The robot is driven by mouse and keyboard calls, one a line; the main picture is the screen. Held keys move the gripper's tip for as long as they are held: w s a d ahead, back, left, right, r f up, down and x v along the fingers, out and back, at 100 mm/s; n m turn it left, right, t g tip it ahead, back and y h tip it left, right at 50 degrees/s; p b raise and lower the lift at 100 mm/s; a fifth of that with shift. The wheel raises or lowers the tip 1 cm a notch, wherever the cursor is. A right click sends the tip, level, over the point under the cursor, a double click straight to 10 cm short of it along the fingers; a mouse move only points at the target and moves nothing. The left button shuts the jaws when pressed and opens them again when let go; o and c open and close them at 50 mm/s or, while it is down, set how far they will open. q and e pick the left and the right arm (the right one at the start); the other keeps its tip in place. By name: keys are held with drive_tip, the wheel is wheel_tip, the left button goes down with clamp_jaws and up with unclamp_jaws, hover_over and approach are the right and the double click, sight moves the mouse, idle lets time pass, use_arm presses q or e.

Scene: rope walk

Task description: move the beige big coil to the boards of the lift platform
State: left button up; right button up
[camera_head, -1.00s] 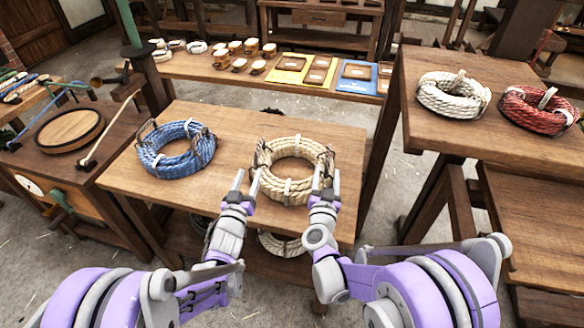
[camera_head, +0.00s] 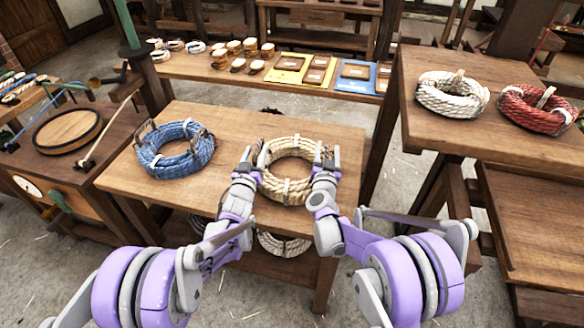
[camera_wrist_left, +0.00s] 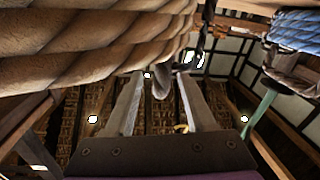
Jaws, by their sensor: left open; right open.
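The beige big coil (camera_head: 290,188) lies flat on the wooden table in the middle, with light ties and a handle at each side. My left gripper (camera_head: 254,156) is open at the coil's left handle. In the left wrist view the coil's thick strands (camera_wrist_left: 85,45) fill the upper left, and a small loop shows between the open left fingers (camera_wrist_left: 163,90). My right gripper (camera_head: 327,160) is open at the coil's right handle. The fingers hide much of both handles. I cannot tell for certain which surface is the lift platform.
A blue coil (camera_head: 176,150) lies left on the same table (camera_head: 235,125). White (camera_head: 452,97) and red (camera_head: 538,110) coils lie on a higher table at right. Below it is a lower planked surface (camera_head: 535,215). Another pale coil (camera_head: 283,244) sits under the middle table.

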use_arm(q)
drive_tip(key=shift+c, duration=0.3)
use_arm(e)
drive_tip(key=shift+c, duration=0.3)
use_arm(q)
clamp_jaws()
use_arm(e)
clamp_jaws()
idle(0.4)
